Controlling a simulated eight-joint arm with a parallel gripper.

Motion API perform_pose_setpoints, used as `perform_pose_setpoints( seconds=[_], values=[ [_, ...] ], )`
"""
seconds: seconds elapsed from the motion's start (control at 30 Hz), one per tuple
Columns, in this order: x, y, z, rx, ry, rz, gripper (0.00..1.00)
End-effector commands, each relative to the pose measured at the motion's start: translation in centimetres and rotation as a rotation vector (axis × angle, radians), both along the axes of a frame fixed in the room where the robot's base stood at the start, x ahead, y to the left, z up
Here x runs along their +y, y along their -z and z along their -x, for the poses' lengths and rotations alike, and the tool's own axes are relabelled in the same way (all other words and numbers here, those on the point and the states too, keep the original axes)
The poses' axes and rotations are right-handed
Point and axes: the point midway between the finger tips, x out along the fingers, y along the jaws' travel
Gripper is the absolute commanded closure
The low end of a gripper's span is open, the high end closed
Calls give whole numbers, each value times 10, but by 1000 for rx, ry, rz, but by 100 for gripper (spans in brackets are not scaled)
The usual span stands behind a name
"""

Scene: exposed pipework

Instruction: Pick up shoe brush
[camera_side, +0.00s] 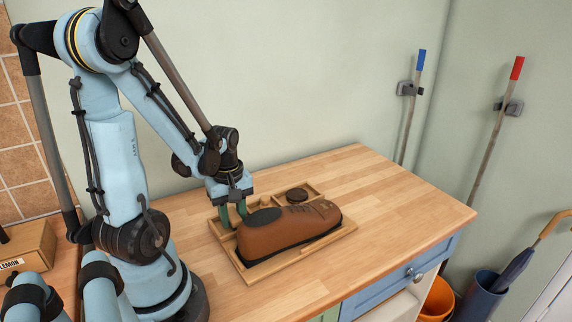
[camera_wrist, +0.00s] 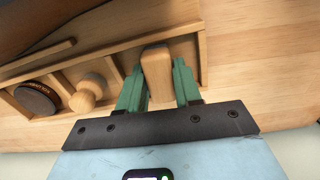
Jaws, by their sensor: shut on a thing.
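The shoe brush (camera_wrist: 157,66) shows in the wrist view as a plain wooden block between the two green fingers. My gripper (camera_wrist: 158,85) is shut on it, one finger on each side. The brush sits in or just over an end compartment of the wooden tray (camera_wrist: 203,42); I cannot tell whether it is lifted. Its underside is hidden. In the side view my gripper (camera_side: 233,212) points down at the back left of the tray (camera_side: 333,240), behind the brown shoe (camera_side: 290,230). I cannot make out the brush there.
A wooden knob-topped piece (camera_wrist: 88,92) and a dark round tin (camera_wrist: 37,97) sit in neighbouring compartments. The large shoe stands close in front of my gripper. The wooden worktop (camera_side: 400,210) is clear to the right. A wooden box (camera_side: 25,250) stands at the left.

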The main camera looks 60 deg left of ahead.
Motion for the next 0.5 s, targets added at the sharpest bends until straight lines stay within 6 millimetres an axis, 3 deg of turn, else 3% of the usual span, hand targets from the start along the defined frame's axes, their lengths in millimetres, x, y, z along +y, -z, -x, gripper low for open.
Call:
perform_pose_setpoints(
  seconds=[0.27,0.5],
  values=[
    [0,-7,0,0,0,0,100],
    [0,-26,0,0,0,0,100]
  ],
)
